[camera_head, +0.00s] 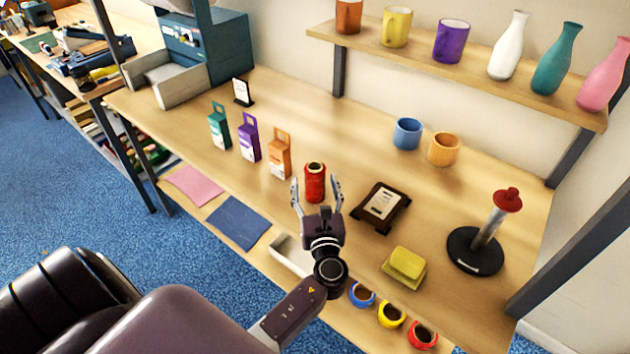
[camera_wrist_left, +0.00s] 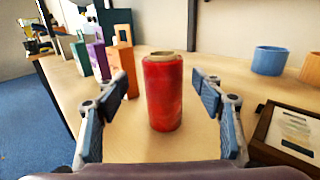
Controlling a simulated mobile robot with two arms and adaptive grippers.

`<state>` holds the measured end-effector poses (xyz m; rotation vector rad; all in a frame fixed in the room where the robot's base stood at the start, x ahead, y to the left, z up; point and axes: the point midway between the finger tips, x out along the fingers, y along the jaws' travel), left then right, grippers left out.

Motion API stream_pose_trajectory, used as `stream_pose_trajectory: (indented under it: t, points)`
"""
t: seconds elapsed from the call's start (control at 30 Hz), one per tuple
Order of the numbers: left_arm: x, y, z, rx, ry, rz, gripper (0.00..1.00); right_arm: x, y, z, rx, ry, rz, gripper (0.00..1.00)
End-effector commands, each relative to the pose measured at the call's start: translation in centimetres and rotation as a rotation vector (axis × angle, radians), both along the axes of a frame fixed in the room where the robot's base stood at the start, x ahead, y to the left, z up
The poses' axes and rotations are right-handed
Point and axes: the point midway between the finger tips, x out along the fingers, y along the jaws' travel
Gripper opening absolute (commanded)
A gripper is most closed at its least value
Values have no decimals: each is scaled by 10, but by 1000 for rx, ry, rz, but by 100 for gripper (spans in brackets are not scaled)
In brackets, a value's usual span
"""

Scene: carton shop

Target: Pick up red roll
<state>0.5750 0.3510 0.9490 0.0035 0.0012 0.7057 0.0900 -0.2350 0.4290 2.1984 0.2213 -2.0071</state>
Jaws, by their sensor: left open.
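The red roll (camera_head: 315,183) stands upright on the wooden counter (camera_head: 340,130), with a tan core showing at its top. My left gripper (camera_head: 317,196) is open, with one finger on each side of the roll. In the left wrist view the red roll (camera_wrist_left: 163,92) stands midway between the two open fingers of the left gripper (camera_wrist_left: 165,108), with a gap on both sides. The fingers do not touch it. My right gripper is not in view.
An orange carton (camera_head: 279,158) stands just left of the roll, beside purple and green cartons. A dark framed plaque (camera_head: 381,206) lies to the right. A yellow block (camera_head: 406,264), a blue mug (camera_head: 407,133) and a roll holder (camera_head: 485,240) are further right.

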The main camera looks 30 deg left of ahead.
Motion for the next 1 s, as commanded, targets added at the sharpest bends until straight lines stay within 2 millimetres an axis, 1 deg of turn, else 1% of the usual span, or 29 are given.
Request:
stream_pose_trajectory:
  t: [0.03, 0.1, 0.3, 0.6, 1.0]
  points:
    - [7, 4, 3, 1, -1, 1, 62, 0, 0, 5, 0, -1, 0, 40]
    - [15, 8, 2, 1, -1, 1, 62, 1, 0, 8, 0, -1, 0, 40]
    - [33, 22, 0, 0, -1, 1, 62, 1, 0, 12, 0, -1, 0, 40]
    - [35, 24, -2, -3, -1, 1, 61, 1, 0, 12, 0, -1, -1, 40]
    - [35, 24, -2, -3, -1, 1, 17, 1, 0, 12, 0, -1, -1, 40]
